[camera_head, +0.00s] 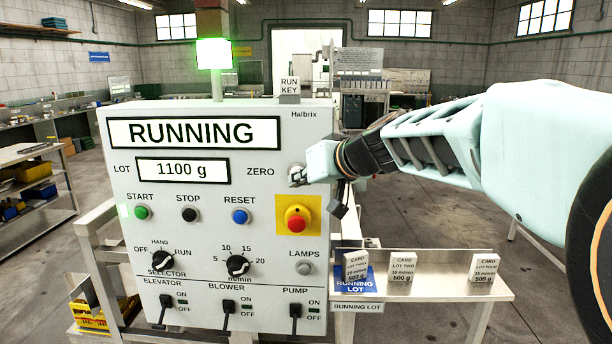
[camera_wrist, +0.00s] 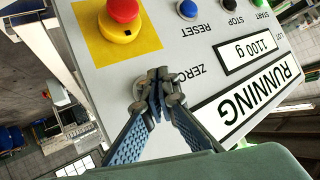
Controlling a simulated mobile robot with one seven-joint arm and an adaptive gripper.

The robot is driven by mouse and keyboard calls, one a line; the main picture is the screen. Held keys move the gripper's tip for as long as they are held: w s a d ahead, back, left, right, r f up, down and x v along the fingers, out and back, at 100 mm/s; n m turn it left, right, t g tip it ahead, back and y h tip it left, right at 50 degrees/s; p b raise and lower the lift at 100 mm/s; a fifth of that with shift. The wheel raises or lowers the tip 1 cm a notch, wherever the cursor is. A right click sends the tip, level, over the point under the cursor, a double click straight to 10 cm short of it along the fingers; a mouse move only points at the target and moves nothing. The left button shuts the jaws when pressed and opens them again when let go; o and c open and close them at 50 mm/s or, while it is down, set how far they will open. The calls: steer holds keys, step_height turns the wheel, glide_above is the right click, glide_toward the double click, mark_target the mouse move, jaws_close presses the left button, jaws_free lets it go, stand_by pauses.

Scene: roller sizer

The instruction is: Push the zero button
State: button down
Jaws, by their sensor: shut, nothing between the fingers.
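The zero button (camera_head: 295,168) is beside the ZERO label on the white control panel (camera_head: 180,305). Only part of its pale round edge shows, because my gripper (camera_head: 298,180) is in front of it. In the wrist view my gripper (camera_wrist: 158,92) is shut and empty, with its fingertips at the button's place next to the ZERO label. The fingertips look at or very near the panel face; I cannot tell whether they touch the button. The display (camera_head: 195,132) reads RUNNING and the lot display (camera_head: 183,170) reads 1100 g.
The red emergency button (camera_head: 297,217) on its yellow plate is just below my gripper. Green start (camera_head: 142,212), black stop (camera_head: 190,214) and blue reset (camera_head: 240,216) buttons are to the left. A shelf (camera_head: 425,288) with lot cards is at the lower right.

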stand_by(0.4)
steer(key=shift+w, duration=0.45)
steer(key=shift+w+b, duration=0.4)
steer(key=shift+w, duration=0.1)
stand_by(0.6)
steer(key=shift+s, duration=0.15)
steer(key=shift+s+b, duration=0.65)
steer(key=shift+s, duration=0.1)
steer(key=shift+s, duration=0.15)
